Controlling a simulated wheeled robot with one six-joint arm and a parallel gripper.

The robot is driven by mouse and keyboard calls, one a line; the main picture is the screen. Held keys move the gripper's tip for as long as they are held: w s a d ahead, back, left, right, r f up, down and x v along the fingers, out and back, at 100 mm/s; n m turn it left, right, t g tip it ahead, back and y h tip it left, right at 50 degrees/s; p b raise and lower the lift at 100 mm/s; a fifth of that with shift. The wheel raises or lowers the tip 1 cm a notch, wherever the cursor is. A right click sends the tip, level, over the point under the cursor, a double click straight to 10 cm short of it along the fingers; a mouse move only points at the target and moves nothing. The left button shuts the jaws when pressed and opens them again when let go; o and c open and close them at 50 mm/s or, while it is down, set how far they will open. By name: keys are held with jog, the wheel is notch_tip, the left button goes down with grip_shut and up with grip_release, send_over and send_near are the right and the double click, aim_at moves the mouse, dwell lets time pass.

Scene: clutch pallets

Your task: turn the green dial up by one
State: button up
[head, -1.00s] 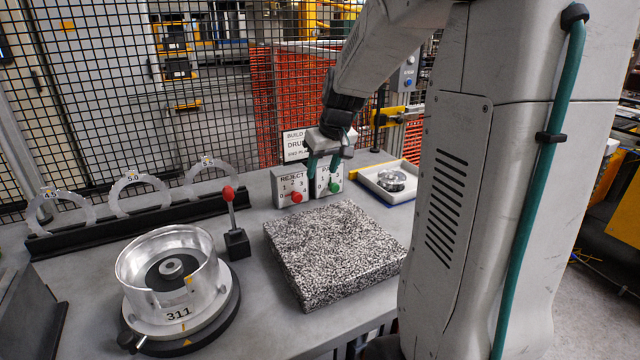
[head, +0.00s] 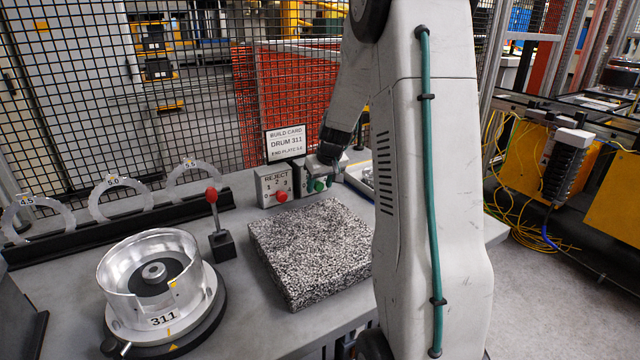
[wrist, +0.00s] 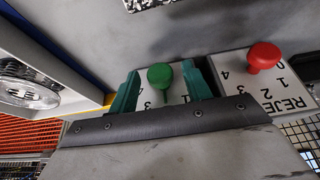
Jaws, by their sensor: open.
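The green dial (wrist: 160,76) is a round knob on a pale panel (wrist: 176,95) with printed numbers. It also shows in the head view (head: 319,185), partly crowded by my gripper. My gripper (wrist: 160,88) is open, with one teal finger on each side of the green dial in the wrist view. I cannot tell whether either finger touches it. The 4 and 3 show upside down beside the dial; the rest of its scale is hidden by my gripper. Which number the dial points at cannot be read.
The REJECT box (head: 274,187) with a red dial (head: 281,196) stands close beside. A speckled block (head: 312,250) lies in front. A metal drum (head: 155,270), a red-knobbed lever (head: 213,210) and a build card (head: 285,144) are also on the bench.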

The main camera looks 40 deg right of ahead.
jog(key=c, duration=0.9)
jog(key=shift+c, duration=0.2)
jog(key=shift+d+y, duration=0.1)
jog(key=shift+y, duration=0.2)
jog(key=y, duration=0.1)
jog(key=m+t+y, duration=0.1)
jog(key=y, duration=0.1)
jog(key=shift+d+f, duration=0.1)
jog(key=shift+d, duration=0.2)
jog(key=shift+s+d+f+m+t+y, duration=0.1)
jog(key=shift+m+t+y, duration=0.25)
jog(key=shift+y, duration=0.7)
jog(key=shift+s+d+f+m+t+y, duration=0.15)
jog(key=shift+t+y, duration=0.3)
jog(key=shift+y, duration=0.6)
jog(key=shift+w+r, duration=0.1)
jog(key=o, duration=0.9)
jog(key=shift+o, duration=0.2)
